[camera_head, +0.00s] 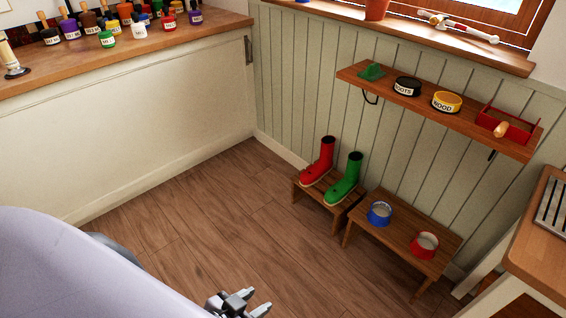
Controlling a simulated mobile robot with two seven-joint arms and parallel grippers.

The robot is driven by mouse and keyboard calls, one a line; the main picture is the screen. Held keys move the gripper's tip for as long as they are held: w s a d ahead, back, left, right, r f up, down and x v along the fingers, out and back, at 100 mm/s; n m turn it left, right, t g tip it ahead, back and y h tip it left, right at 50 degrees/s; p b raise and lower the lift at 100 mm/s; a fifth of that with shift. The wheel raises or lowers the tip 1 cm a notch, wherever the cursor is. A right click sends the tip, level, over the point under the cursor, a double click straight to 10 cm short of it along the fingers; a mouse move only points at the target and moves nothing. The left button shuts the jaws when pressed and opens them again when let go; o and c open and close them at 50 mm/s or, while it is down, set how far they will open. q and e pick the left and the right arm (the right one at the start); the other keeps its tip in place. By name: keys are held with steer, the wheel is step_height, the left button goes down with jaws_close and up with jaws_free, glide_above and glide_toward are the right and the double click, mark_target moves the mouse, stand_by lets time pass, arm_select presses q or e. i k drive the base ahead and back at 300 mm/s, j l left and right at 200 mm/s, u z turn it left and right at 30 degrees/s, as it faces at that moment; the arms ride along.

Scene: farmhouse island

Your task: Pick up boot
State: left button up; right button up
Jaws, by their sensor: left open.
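A red boot (318,165) stands upright on a small wooden stool (336,209) against the panelled wall. A green boot (345,181) stands upright just to its right on the same stool. My left gripper (256,300) is at the bottom edge of the head view, open and empty. It is well apart from the boots, nearer to me and lower left of them. Part of it is cut off by the frame edge. My right gripper does not show.
A low wooden bench (401,241) beside the stool holds a blue bowl (379,220) and a red bowl (425,252). A wall shelf (440,112) with tins juts out above. A counter (140,58) with several jars runs along the left. The wooden floor (205,225) between is clear.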

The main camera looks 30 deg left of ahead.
mark_target(313, 175)
steer(key=u, duration=0.6)
steer(key=i+j+z, duration=0.1)
steer(key=z, duration=0.3)
steer(key=j+z, duration=0.1)
steer(key=z, duration=0.25)
steer(key=i+j+z, duration=0.1)
steer(key=z, duration=0.3)
steer(key=j+z, duration=0.5)
steer(key=j, duration=0.25)
steer(key=j+z, duration=0.4)
steer(key=j, duration=1.15)
steer(key=k+j, duration=0.1)
steer(key=j, duration=1.5)
steer(key=k+z, duration=0.05)
